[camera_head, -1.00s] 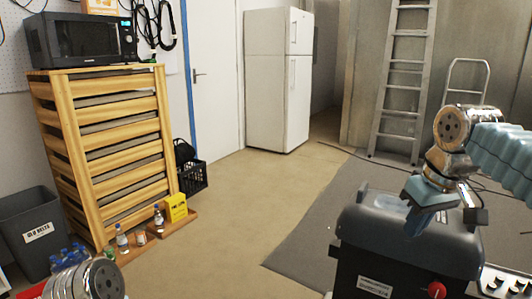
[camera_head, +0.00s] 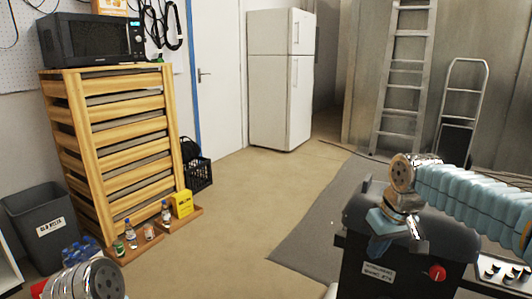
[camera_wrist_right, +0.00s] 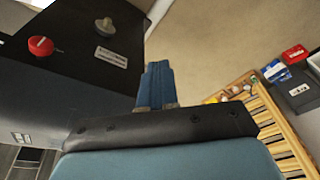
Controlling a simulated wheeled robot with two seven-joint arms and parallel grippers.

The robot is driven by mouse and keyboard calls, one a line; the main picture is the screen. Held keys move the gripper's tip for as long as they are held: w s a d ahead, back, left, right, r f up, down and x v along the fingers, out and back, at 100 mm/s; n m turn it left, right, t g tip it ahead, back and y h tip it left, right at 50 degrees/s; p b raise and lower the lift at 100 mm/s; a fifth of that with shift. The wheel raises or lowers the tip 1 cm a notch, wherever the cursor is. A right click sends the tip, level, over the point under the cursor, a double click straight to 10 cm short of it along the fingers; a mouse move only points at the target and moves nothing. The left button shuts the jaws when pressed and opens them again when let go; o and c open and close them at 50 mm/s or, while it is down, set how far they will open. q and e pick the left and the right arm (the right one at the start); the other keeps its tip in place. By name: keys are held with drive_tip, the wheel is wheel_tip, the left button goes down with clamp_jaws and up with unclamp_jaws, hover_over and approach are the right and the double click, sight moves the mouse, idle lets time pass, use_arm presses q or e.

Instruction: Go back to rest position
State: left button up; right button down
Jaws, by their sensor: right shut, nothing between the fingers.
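My right gripper (camera_head: 381,246) hangs over the front of a black machine (camera_head: 400,283) in the head view, pointing down. Its blue fingers are shut together and empty. In the right wrist view the gripper (camera_wrist_right: 156,72) also shows shut, with the machine's black panel beside it at upper left. I cannot tell how large the gap to the machine is. My left arm shows only as a silver joint at the bottom left of the head view; its gripper is out of view.
The machine has a red knob (camera_head: 436,272). A wooden slatted crate stack (camera_head: 120,140) carries a microwave (camera_head: 95,40) at left, near a grey bin (camera_head: 45,215) and small bottles. A fridge (camera_head: 280,90) and ladder (camera_head: 400,80) stand behind. Open floor lies in the middle.

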drive_tip(key=a+f+g+y, duration=0.1)
drive_tip(key=a+f, duration=0.3)
drive_tip(key=f, duration=0.9)
drive_tip(key=a+f+y, duration=0.1)
drive_tip(key=a+f, duration=0.3)
drive_tip(key=f, duration=0.9)
drive_tip(key=s+a+f+m, duration=0.2)
drive_tip(key=s+f, duration=0.7)
drive_tip(key=s, duration=0.1)
drive_tip(key=s+a+f+m+g+y, duration=0.1)
drive_tip(key=s+a+f+m, duration=0.1)
drive_tip(key=s+f, duration=0.8)
drive_tip(key=shift+a+f+m, duration=0.15)
drive_tip(key=shift+a+m, duration=0.15)
drive_tip(key=shift+a, duration=0.55)
